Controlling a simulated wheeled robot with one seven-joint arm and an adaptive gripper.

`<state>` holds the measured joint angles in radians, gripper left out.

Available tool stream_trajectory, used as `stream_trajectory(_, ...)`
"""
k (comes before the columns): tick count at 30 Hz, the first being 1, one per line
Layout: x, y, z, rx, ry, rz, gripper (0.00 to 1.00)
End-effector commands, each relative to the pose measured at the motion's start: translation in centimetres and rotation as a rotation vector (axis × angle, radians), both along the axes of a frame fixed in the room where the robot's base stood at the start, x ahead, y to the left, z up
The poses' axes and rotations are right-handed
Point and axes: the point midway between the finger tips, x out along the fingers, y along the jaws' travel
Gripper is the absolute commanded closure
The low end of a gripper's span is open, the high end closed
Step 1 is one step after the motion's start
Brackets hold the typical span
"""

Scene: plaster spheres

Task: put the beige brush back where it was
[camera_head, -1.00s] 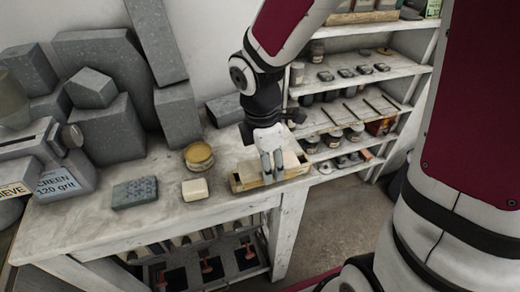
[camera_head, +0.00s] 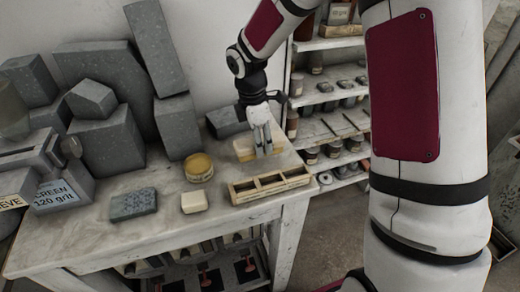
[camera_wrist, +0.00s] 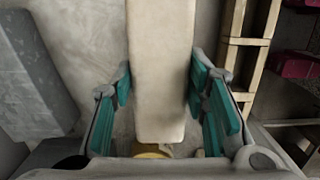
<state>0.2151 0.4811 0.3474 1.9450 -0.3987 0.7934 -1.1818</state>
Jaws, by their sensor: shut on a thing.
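The beige brush (camera_head: 243,148) shows as a long, pale block at the back right of the worktable, behind the wooden tray. My gripper (camera_head: 263,150) points down with its fingers around it. In the wrist view the brush (camera_wrist: 162,70) runs lengthwise between the teal finger pads of my gripper (camera_wrist: 160,95). My gripper is shut on it. Bristles are not visible, and I cannot tell if its underside touches the table. The wooden tray (camera_head: 234,196) has three compartments and stands at the table's front right edge.
A yellow-topped tin (camera_head: 199,167), a cream block (camera_head: 194,202) and a speckled grey block (camera_head: 133,204) stand left of the tray. Large grey blocks (camera_head: 108,140) line the back. A grey block (camera_head: 227,121) lies just behind my gripper. A shelf unit (camera_head: 330,130) stands right.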

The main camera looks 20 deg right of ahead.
Motion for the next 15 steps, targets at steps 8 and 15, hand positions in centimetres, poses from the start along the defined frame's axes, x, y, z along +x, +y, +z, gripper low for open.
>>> stream_trajectory(8,-0.2,0.0,-3.0,0.000,0.003,0.002,0.81)
stream_trajectory(15,0.0,0.0,-3.5,0.000,-0.001,0.000,0.81)
